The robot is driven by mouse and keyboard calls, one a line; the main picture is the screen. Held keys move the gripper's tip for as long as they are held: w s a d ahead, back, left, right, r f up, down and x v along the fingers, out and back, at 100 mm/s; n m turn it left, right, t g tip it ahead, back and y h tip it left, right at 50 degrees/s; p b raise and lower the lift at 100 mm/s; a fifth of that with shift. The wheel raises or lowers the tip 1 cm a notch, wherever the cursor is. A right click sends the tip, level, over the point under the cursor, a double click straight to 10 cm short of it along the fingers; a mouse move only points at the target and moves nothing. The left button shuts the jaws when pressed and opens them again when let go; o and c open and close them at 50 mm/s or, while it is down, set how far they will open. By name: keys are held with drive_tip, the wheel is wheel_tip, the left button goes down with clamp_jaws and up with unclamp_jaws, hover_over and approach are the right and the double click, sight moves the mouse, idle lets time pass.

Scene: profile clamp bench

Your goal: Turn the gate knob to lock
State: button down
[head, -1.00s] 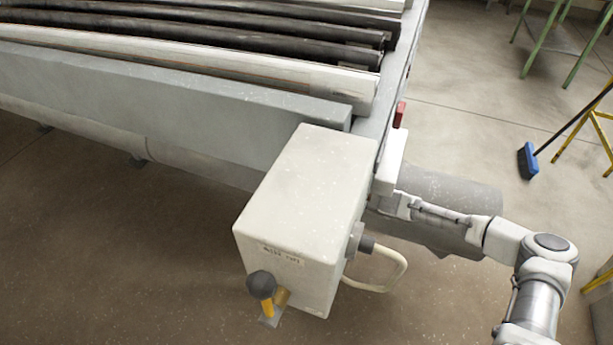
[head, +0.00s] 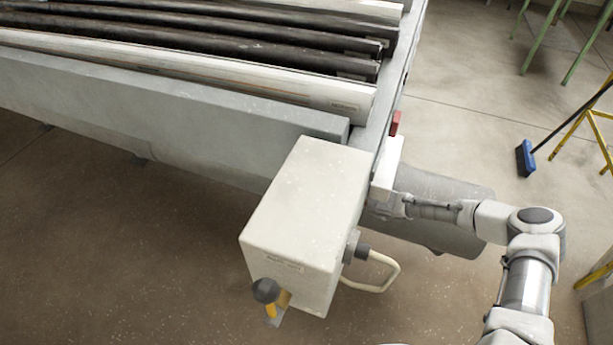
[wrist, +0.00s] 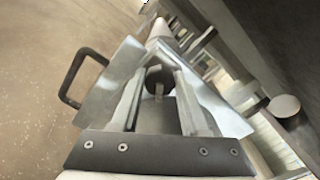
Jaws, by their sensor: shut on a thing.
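The gate knob (wrist: 158,75) is a dark round knob with a pale mark on its face, seen between my fingertips in the wrist view. My gripper (wrist: 158,90) is shut on it, with one finger on each side. In the head view my gripper (head: 390,207) is at the end of the bench, just below a small white housing (head: 387,168). The knob cannot be made out there. How far the knob is turned is not clear.
Long profiles (head: 200,65) lie on the bench. A blue broom (head: 526,158) and green-legged stand (head: 545,35) are on the floor at right.

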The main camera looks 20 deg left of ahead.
drive_tip(key=m, duration=0.3)
drive_tip(key=shift+m+p, duration=0.3)
drive_tip(key=shift+p, duration=0.05)
drive_tip(key=shift+m, duration=1.7)
drive_tip(key=shift+c, duration=2.3)
unclamp_jaws()
drive_tip(key=s+d+p, duration=0.1)
drive_tip(key=d, duration=1.6)
drive_tip(key=shift+s+d, duration=0.15)
drive_tip(key=shift+d, duration=0.05)
